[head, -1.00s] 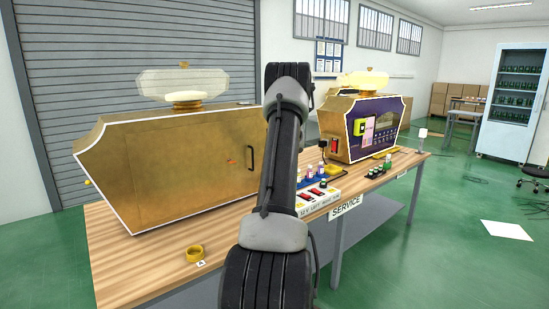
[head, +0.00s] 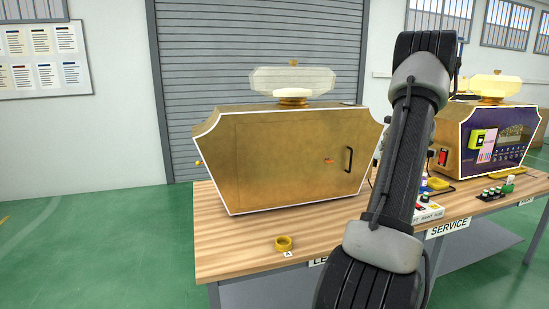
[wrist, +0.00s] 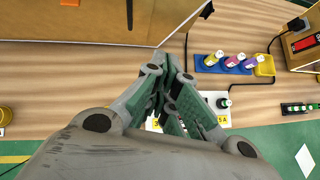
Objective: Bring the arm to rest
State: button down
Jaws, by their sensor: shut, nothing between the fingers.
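My gripper (wrist: 170,68) shows in the wrist view with its fingers together and nothing between them. It hangs over the bench, in front of the large gold machine (wrist: 90,20) and beside the blue tray (wrist: 210,68) of small bottles. In the head view my arm rises in front of the bench, right of the centre, and covers part of the bench and the gap between the two gold machines. The gripper itself cannot be made out in the head view.
Several small green-and-black items (head: 495,190) stand at the right. Green floor (head: 100,240) is clear at left.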

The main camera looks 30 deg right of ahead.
jog(key=s+d+f+m+g+h, duration=0.1)
jog(key=s+d+m+g+h, duration=0.4)
jog(key=s+m, duration=0.7)
jog(key=s+a+r+m+g, duration=0.15)
jog(key=s+a+m, duration=0.3)
jog(key=m, duration=0.65)
jog(key=s+a+r+m+t+y, duration=0.1)
jog(key=s+a+r+m+y, duration=0.1)
jog(key=a, duration=1.6)
jog(key=s+a+r+m+y, duration=0.2)
jog(key=s+a+m+y, duration=0.1)
jog(key=a, duration=1.6)
jog(key=s+a+r+m+t+y, duration=0.1)
jog(key=a+y, duration=0.3)
jog(key=a, duration=1.5)
jog(key=shift+s+a+r+m+t, duration=0.2)
jog(key=shift+s+r+m+t, duration=0.2)
jog(key=shift+s+m, duration=0.45)
